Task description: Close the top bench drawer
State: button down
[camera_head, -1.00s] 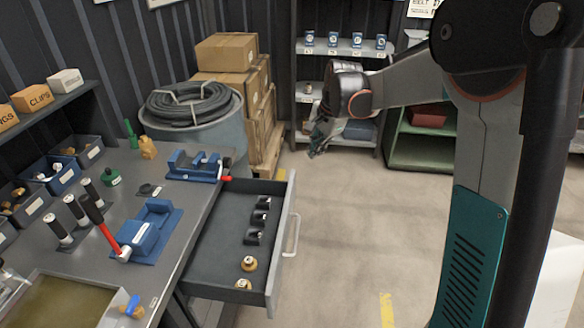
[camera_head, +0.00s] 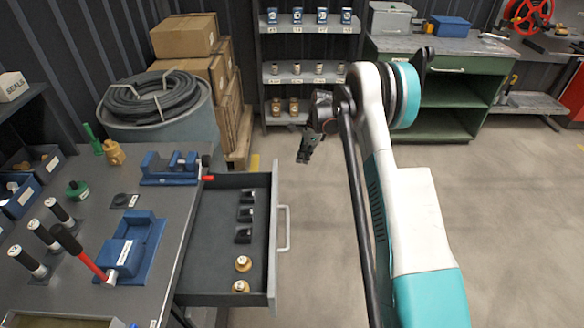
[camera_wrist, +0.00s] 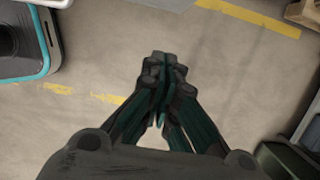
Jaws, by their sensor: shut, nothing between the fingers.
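The top bench drawer (camera_head: 208,263) is pulled out from the right side of the grey workbench (camera_head: 125,210). Several black fittings and two brass-coloured pieces lie inside it. Its front panel carries a pale bar handle (camera_head: 284,228) on the right. My gripper (camera_head: 304,160) hangs over open floor, to the right of and beyond the drawer's far corner, apart from the drawer and handle. In the wrist view my gripper (camera_wrist: 165,70) points at bare floor with its fingers together and nothing held. The drawer is not clearly seen in the wrist view.
A blue vise (camera_head: 170,168) and red-handled tool (camera_head: 85,258) sit on the bench. A drum with coiled hose (camera_head: 160,105) and stacked boxes (camera_head: 190,68) stand behind the drawer. Shelves (camera_head: 310,75) stand farther back. Floor (camera_head: 310,270) right of the drawer is clear.

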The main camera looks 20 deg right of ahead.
jog(key=w+a+f+b, duration=0.2)
jog(key=a+f+b, duration=0.2)
jog(key=f, duration=0.5)
jog(key=shift+a, duration=1)
jog(key=shift+a+f, duration=0.1)
